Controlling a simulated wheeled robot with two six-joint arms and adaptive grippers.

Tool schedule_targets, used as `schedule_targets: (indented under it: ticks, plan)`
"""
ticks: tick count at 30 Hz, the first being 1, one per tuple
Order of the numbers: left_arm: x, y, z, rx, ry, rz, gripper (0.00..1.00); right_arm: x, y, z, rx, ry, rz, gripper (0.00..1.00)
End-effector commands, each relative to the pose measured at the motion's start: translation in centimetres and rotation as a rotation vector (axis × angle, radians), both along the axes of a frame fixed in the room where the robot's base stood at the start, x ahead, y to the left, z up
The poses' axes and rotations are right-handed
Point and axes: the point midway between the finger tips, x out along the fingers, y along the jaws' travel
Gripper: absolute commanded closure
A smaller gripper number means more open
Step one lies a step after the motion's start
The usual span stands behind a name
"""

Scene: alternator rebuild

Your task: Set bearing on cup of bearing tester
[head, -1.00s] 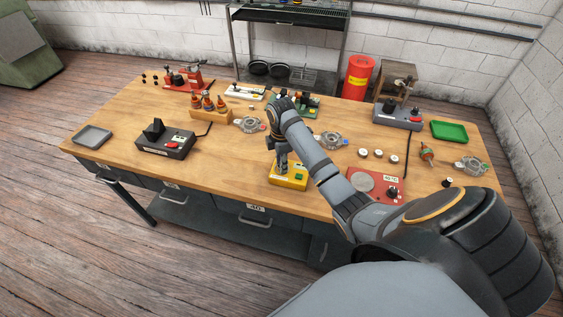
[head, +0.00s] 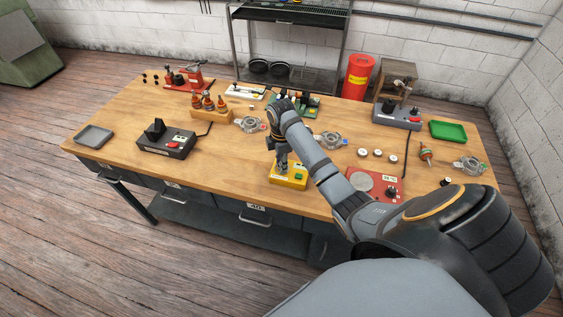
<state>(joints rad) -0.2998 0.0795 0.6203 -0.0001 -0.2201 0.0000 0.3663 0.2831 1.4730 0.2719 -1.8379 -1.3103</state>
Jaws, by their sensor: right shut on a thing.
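The bearing tester seems to be the small yellow box (head: 291,183) with a green button, near the front edge of the workbench. My right gripper (head: 282,167) points down right over the left part of this box. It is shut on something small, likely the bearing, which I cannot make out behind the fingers. The cup of the tester is hidden by the gripper too, so I cannot tell whether the held thing touches it. My left gripper is not in view.
A red hot plate (head: 382,198) lies right of the tester, under my right forearm. Three pale rings (head: 377,155) lie behind it. A black device with a red button (head: 165,141) stands at left. The wooden bench top (head: 225,170) is clear between.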

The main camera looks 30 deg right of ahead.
Motion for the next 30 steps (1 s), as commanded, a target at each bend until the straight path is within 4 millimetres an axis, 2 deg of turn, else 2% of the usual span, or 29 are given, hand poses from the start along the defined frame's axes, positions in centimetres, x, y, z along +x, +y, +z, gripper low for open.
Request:
schedule_targets:
  ticks: [14, 15, 20, 21, 30]
  plan:
    - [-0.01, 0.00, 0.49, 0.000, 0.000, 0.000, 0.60, -0.01, 0.01, -0.16, 0.000, 0.000, 0.000, 1.00]
    - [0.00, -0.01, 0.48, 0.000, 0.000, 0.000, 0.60, 0.00, 0.01, -0.20, 0.000, 0.000, 0.000, 0.70]
    - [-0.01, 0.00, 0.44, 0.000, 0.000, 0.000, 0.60, 0.00, 0.01, -0.24, 0.000, 0.000, 0.000, 0.48]
    - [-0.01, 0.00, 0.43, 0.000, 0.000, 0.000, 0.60, 0.00, 0.01, -0.24, 0.000, 0.000, 0.000, 0.45]
    - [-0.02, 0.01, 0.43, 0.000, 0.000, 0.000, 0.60, 0.00, 0.00, -0.23, 0.000, 0.000, 0.000, 0.45]
